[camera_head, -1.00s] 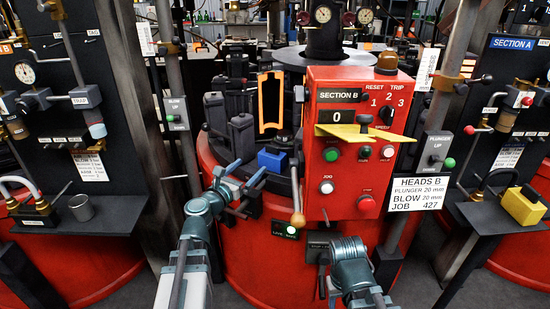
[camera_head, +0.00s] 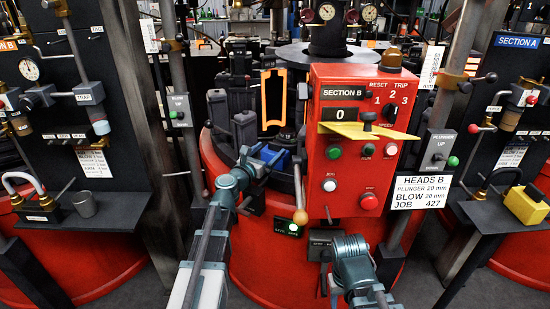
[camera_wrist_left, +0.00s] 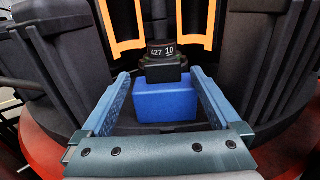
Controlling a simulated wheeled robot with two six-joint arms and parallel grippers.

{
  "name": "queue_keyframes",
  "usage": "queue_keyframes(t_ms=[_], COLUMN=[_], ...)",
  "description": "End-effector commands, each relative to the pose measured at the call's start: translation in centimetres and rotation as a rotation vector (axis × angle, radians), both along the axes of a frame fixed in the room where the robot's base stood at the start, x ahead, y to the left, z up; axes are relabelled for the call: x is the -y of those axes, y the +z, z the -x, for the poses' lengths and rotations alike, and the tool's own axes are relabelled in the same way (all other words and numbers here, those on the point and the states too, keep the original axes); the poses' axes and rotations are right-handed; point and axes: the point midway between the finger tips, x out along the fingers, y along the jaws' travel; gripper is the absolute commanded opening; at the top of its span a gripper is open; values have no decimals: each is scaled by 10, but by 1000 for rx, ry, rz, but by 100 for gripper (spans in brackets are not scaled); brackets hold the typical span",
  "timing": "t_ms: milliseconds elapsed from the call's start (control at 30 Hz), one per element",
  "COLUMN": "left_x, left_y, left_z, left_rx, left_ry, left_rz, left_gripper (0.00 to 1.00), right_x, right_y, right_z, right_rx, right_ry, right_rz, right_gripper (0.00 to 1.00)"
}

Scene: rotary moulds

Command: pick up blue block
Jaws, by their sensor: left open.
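The blue block (camera_head: 271,156) sits on the dark round table of the red machine, left of the red control box. In the left wrist view the block (camera_wrist_left: 166,106) lies between the two finger pads, with a dark block marked 427 10 just behind it. My left gripper (camera_head: 264,157) is open, its fingers reaching around the block's sides. In the wrist view my left gripper (camera_wrist_left: 160,92) shows a gap between each pad and the block. The fingers partly hide the block in the head view. My right arm shows low in the head view; its gripper cannot be made out.
The red control box (camera_head: 358,150) with a yellow ledge (camera_head: 368,131) stands close to the right. A wooden-knobbed lever (camera_head: 300,214) stands just right of my left gripper. Black moulds (camera_head: 244,130) rise to the left, and an orange-edged mould (camera_head: 264,101) stands behind.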

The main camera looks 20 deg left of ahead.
Motion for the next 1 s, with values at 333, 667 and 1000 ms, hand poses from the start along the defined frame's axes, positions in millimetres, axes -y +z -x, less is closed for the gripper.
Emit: queue_keyframes(t_ms=[333, 667, 1000], left_x=[13, 13, 13], left_y=[1, 1, 0], left_z=[-38, -37, -37], left_rx=[0, 0, 0], left_ry=[0, 0, 0], left_rz=[0, 0, 0], left_gripper=[98, 67, 6], right_x=[0, 0, 0], right_y=[1, 1, 1], right_z=[0, 0, 0], right_rx=[0, 0, 0], right_ry=[0, 0, 0], right_rz=[0, 0, 0], right_gripper=[50, 50, 50])
